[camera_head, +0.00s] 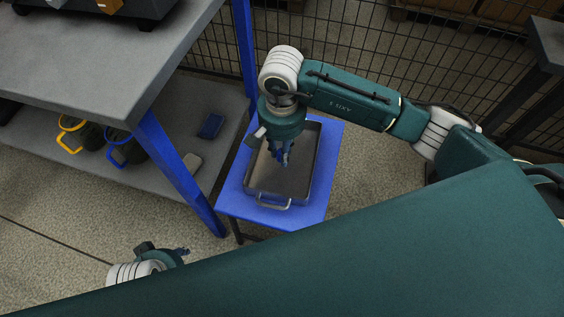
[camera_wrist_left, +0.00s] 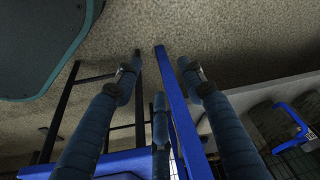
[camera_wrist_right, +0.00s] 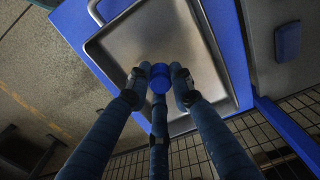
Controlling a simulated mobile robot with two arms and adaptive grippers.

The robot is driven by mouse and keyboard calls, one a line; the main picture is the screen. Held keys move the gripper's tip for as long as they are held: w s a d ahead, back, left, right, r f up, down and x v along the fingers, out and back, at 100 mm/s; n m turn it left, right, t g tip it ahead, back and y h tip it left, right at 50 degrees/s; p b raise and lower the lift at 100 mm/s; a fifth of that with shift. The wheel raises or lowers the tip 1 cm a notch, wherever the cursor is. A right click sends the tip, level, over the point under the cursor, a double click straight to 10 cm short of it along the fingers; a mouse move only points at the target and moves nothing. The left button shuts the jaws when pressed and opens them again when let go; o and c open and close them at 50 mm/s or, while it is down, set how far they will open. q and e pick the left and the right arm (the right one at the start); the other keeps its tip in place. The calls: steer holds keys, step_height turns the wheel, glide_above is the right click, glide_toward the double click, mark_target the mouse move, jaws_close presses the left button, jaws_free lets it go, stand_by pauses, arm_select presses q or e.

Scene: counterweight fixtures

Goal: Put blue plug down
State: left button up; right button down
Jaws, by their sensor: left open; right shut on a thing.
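My right gripper (camera_head: 283,158) points down over the grey metal tray (camera_head: 298,182) on the blue stand (camera_head: 229,200). In the right wrist view, its three fingers (camera_wrist_right: 160,85) are shut on the round blue plug (camera_wrist_right: 160,72). The plug is above the tray (camera_wrist_right: 155,35); the gap to its floor is hard to judge. In the head view, the gripper mostly hides the plug. My left gripper (camera_head: 184,251) is low at the bottom left of the head view. In the left wrist view its fingers (camera_wrist_left: 157,82) are open with nothing between them.
A grey bench (camera_head: 90,60) with blue legs stands at the left. A mesh fence (camera_head: 375,50) runs behind.

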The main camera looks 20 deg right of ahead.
step_height(320, 180, down, 6)
steer(key=shift+r+b, duration=0.2)
steer(key=shift+b, duration=0.2)
arm_select(q)
steer(key=v, duration=0.3)
steer(key=shift+w+r, duration=0.15)
steer(key=shift+w, duration=0.1)
steer(key=shift+r, duration=0.35)
arm_select(e)
steer(key=shift+f, duration=0.15)
arm_select(q)
steer(key=shift+s+r, duration=0.1)
